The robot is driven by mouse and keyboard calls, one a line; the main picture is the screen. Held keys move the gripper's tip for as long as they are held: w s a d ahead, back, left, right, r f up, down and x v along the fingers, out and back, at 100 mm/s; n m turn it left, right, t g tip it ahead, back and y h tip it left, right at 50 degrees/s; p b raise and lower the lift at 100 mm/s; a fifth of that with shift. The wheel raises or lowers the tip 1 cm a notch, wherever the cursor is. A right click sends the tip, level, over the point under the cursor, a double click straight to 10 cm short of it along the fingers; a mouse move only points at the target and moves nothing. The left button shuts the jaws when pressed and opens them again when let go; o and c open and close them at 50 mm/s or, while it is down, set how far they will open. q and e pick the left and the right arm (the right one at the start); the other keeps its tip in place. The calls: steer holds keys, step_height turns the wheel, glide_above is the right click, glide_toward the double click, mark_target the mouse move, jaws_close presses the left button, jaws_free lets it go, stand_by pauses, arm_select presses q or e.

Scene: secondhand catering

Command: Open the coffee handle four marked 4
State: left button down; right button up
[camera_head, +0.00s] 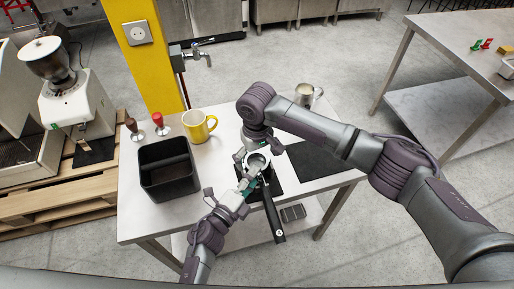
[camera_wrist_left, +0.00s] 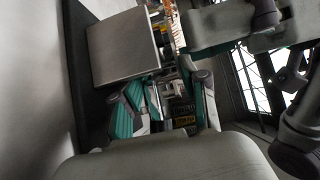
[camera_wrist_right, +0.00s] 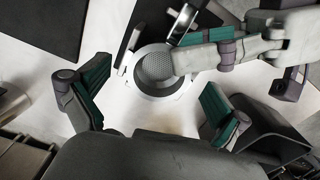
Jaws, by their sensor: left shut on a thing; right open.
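A portafilter with a long black handle (camera_head: 272,215) is at the table's front edge, its handle pointing towards me. A pale mark on the handle's end is too small to read. Its round metal head (camera_head: 257,162) shows in the right wrist view as a pale ring around a mesh basket (camera_wrist_right: 156,66). My left gripper (camera_head: 247,184) is shut at the portafilter, beside the head; the exact part held is hidden. Its teal fingers also show in the left wrist view (camera_wrist_left: 168,108). My right gripper (camera_wrist_right: 155,95) is open above the head, one finger each side, apart from the ring.
A black square bin (camera_head: 168,190), a yellow mug (camera_head: 198,126) and two tampers, one red (camera_head: 158,121), stand on the table's left. A dark mat (camera_head: 303,160) and a metal jug (camera_head: 304,95) are on the right. A grinder (camera_head: 75,112) stands further left.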

steer(key=shift+f, duration=0.3)
steer(key=c, duration=1.4)
arm_select(q)
steer(key=shift+a+f, duration=0.1)
steer(key=shift+f, duration=0.05)
arm_select(e)
steer(key=shift+o, duration=0.2)
steer(key=shift+r, duration=0.6)
arm_select(q)
steer(key=shift+s+a+f, duration=0.1)
steer(key=shift+f, duration=0.1)
arm_select(e)
steer(key=shift+a+r, duration=0.2)
steer(key=shift+r, duration=0.5)
steer(key=shift+s+d+r+g+y, duration=0.1)
steer(key=shift+r+g+y, duration=0.2)
steer(key=shift+y, duration=0.2)
jaws_close()
